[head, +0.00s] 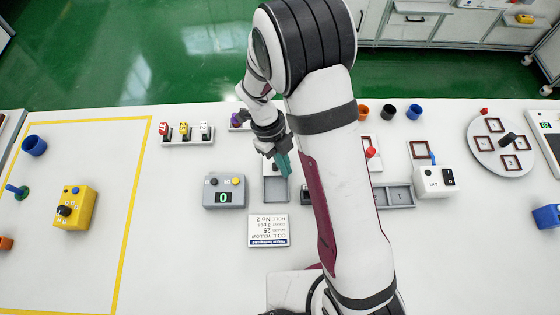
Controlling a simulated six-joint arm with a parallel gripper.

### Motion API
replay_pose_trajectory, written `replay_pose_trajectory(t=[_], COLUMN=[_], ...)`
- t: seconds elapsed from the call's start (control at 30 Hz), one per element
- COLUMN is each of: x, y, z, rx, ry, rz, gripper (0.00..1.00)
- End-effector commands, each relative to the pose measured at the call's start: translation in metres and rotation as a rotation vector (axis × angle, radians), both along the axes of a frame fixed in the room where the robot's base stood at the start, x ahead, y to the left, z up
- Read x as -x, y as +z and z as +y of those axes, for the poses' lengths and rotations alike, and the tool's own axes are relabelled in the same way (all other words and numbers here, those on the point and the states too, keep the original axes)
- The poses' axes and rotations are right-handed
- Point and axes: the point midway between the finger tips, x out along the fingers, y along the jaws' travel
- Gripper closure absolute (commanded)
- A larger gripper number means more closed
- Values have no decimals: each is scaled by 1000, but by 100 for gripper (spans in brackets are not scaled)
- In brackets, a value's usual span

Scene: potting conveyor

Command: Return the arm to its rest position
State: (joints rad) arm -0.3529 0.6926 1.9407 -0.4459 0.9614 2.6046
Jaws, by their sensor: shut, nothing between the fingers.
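My gripper (283,163) hangs over the middle of the white table, with its teal fingertips pointing down. The fingers are together and hold nothing. It is above a small grey tray (275,190), just right of a grey counter box (224,191) whose display reads 0. My white arm rises from the bottom of the view and bends over at the top, hiding part of the table behind it. From this view I cannot tell how high the fingertips are above the tray.
A printed card (268,230) lies in front. A yellow control box (75,208) stands inside the yellow outline at left. Switches (187,133) stand behind. A white box (436,181) and a round turntable (502,145) are at right. The front right table is clear.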

Motion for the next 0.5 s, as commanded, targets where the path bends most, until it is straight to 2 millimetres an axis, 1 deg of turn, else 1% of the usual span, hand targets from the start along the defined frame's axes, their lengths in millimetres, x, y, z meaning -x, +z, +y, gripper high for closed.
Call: replay_pose_trajectory(t=[0.07,0.1,0.2,0.3,0.4,0.5], x=[16,16,6,1,-3,-5], y=[1,8,40,64,82,92], z=[-16,-16,-7,-1,3,6], rx=[2,0,-1,0,1,0], ry=[-5,-3,-1,-2,-1,-1], rz=[4,-3,-6,-3,0,1], gripper=[100,100,100,100,100,100])
